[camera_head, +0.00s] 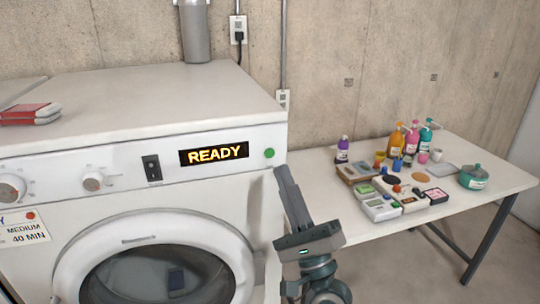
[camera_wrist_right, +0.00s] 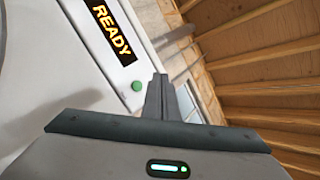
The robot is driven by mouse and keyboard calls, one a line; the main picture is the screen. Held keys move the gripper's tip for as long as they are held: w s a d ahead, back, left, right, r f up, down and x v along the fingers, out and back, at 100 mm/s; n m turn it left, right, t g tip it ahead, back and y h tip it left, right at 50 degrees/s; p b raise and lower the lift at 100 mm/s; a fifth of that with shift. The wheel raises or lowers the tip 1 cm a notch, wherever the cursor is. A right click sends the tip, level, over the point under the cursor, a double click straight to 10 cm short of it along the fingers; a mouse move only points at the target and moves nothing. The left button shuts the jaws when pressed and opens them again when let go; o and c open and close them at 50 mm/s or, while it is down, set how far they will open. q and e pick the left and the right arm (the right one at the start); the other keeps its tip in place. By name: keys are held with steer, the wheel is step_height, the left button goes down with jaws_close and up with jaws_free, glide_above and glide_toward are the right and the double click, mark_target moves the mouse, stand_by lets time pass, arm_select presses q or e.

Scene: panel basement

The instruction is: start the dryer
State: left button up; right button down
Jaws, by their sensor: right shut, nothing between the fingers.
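The white dryer (camera_head: 215,205) fills the left of the head view. Its display (camera_head: 213,153) is lit and reads READY. A round green button (camera_head: 269,153) sits just right of the display; the button also shows in the right wrist view (camera_wrist_right: 136,87). A black rocker switch (camera_head: 152,168) and two knobs, one at the far left (camera_head: 12,187) and one nearer (camera_head: 93,181), are on the panel. The round door (camera_head: 150,240) looks closed. My right gripper (camera_head: 281,169) is shut and empty, its fingertips near the green button in the picture; contact is not visible. My left gripper is out of view.
A card (camera_head: 28,230) on the dryer reads MEDIUM, 40 MIN. A red and white box (camera_head: 30,113) lies on the dryer top. At right, a white table (camera_head: 468,205) holds bottles and several small devices. A concrete wall (camera_head: 380,60) stands behind.

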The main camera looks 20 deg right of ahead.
mark_target(270, 153)
steer(key=shift+w+a+b, duration=0.1)
steer(key=shift+w+b, duration=0.25)
steer(key=shift+w, duration=2)
